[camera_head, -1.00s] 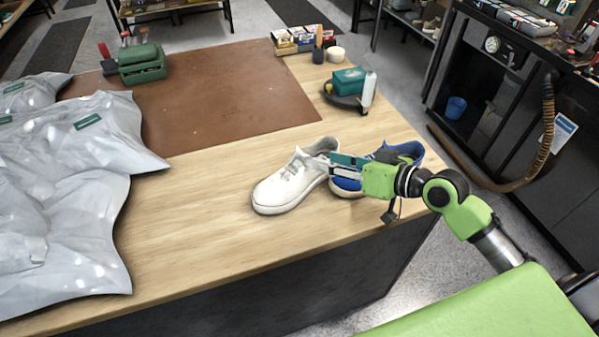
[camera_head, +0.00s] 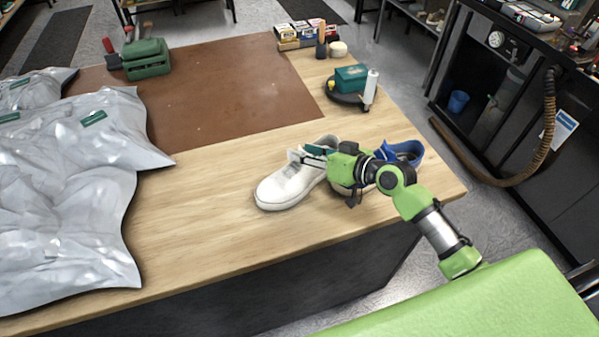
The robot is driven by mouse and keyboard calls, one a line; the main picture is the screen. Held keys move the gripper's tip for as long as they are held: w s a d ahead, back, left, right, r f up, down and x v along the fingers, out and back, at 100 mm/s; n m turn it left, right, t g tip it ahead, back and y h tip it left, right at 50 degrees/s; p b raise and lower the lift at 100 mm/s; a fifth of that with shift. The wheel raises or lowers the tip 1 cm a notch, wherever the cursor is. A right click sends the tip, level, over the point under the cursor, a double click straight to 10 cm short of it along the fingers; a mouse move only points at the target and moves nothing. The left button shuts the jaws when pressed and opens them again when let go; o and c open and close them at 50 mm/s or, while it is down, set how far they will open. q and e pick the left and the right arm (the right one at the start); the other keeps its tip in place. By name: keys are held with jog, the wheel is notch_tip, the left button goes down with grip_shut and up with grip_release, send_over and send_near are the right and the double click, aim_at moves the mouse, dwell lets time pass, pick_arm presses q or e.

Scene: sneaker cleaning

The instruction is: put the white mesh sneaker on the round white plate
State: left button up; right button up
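The white mesh sneaker (camera_head: 288,187) lies on the wooden tabletop near the front edge, toe pointing to the lower left. My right gripper (camera_head: 308,154) reaches in from the right, with its fingers over the sneaker's upper, near the ankle opening. Whether the fingers touch the sneaker or are closed on it is unclear. A blue sneaker (camera_head: 402,153) stands just right of it, partly hidden behind my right arm. I see no round white plate in this view. My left gripper is out of view.
Grey plastic bags (camera_head: 60,200) cover the table's left side. A brown mat (camera_head: 215,100) lies behind. A dark round tray (camera_head: 341,98) with a teal box and white bottle stands at the back right. Bare wood (camera_head: 195,220) lies left of the white sneaker.

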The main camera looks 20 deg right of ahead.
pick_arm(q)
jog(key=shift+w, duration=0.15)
pick_arm(e)
jog(key=shift+c, duration=0.3)
grip_shut()
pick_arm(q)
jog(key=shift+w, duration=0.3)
pick_arm(e)
jog(key=shift+r, duration=0.1)
jog(key=shift+r, duration=0.1)
